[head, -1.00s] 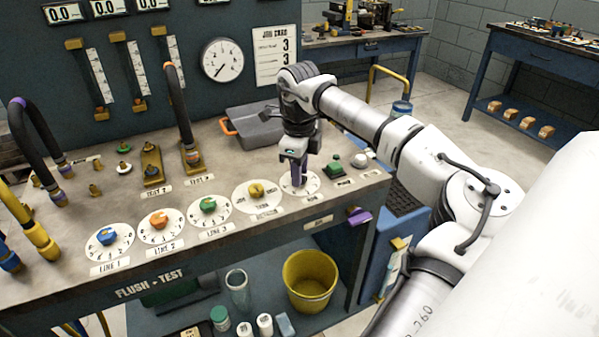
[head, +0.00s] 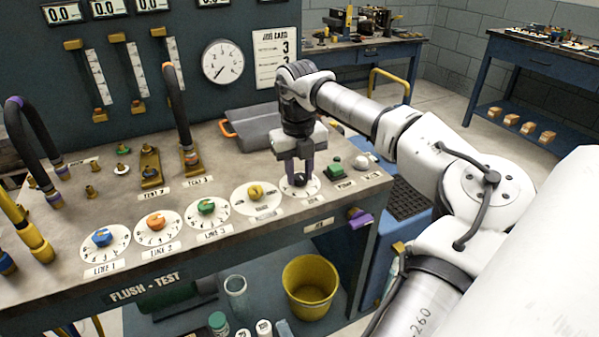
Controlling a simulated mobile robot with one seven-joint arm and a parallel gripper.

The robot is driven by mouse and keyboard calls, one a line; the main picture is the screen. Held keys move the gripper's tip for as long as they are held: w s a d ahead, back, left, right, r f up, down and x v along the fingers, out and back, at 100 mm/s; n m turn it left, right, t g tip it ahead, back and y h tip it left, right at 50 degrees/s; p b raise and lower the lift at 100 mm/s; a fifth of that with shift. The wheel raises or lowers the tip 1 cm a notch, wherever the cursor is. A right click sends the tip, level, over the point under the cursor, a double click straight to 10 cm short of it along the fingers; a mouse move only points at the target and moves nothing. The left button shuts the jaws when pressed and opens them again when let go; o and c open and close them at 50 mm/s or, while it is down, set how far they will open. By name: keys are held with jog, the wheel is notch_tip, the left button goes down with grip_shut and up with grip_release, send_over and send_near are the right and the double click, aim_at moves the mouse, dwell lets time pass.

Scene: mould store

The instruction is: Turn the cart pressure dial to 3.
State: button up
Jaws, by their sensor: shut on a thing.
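The dial at the right end of the row has a white numbered plate (head: 315,187) on the bench top. I take it to be the cart pressure dial, though its label is too small to read. My gripper (head: 299,182) points straight down over it, its two purplish fingers shut on the dark knob (head: 299,180) at its centre. The fingers hide most of the knob and its pointer, so I cannot read its setting. The job card (head: 273,60) on the back panel shows a large 3.
Left of it stand dials with a yellow knob (head: 255,191), a green knob (head: 206,206), an orange knob (head: 156,221) and a blue knob (head: 102,237). A green button (head: 333,165) is close on the right. A grey tray (head: 255,128) lies behind.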

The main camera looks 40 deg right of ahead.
aim_at(297, 176)
jog(key=shift+m, duration=0.6)
jog(key=o, duration=1)
jog(key=shift+c, duration=0.2)
jog(key=shift+r, duration=0.1)
notch_tip(297, 176, up, 14)
jog(key=p, duration=1)
jog(key=shift+a+f, duration=0.15)
jog(key=shift+f, duration=0.05)
jog(key=shift+w, duration=0.15)
